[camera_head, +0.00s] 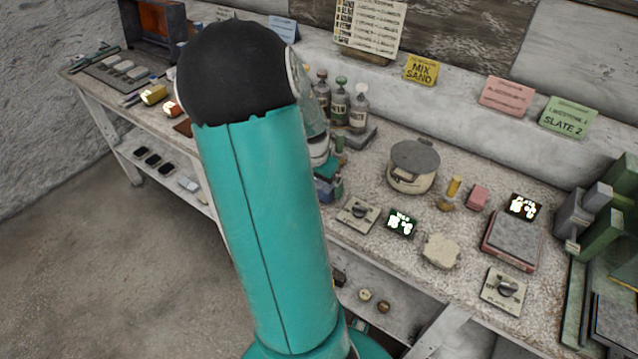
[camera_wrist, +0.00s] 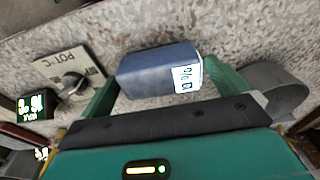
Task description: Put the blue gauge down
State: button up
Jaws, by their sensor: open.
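The blue gauge (camera_wrist: 148,73) is a blue-grey block with a white label on its right end. In the wrist view it lies between the two green fingers of my gripper (camera_wrist: 164,84), over the speckled bench top. My gripper is open. The fingers stand at the block's two ends; I cannot tell whether either touches it. The block appears to rest on the bench, though its underside is hidden. In the head view my teal arm hides most of the gripper and I cannot make out the gauge clearly.
A dial plate (camera_wrist: 70,75) and a lit display (camera_wrist: 36,105) lie left of the gauge in the wrist view. A grey curved object (camera_wrist: 272,90) is close on the right. In the head view, bottles (camera_head: 340,105) and a round lidded pot (camera_head: 413,165) stand on the bench.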

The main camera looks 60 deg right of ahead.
notch_tip(320, 180, up, 11)
jog(key=a, duration=0.1)
jog(key=shift+w+a+r, duration=0.15)
jog(key=shift+a+r, duration=0.05)
jog(key=shift+a, duration=0.15)
jog(key=w+a+r+n+t, duration=0.1)
jog(key=w+a+r+n, duration=0.2)
jog(key=a, duration=0.4)
jog(key=w+a+r+n+t+y, duration=0.1)
jog(key=w+a+r+n, duration=0.2)
jog(key=a, duration=0.4)
jog(key=w+a+r+n+t, duration=0.1)
jog(key=w+a+n, duration=0.35)
jog(key=a, duration=0.25)
jog(key=s+a+r+n+t, duration=0.1)
jog(key=a+n, duration=0.3)
jog(key=a, duration=0.6)
jog(key=s+a+r+n+t, duration=0.1)
jog(key=a+n, duration=0.4)
jog(key=a, duration=0.5)
jog(key=shift+s+r+t+y, duration=0.4)
jog(key=shift+s+r, duration=0.3)
jog(key=shift+s, duration=0.15)
jog(key=shift+c, duration=0.2)
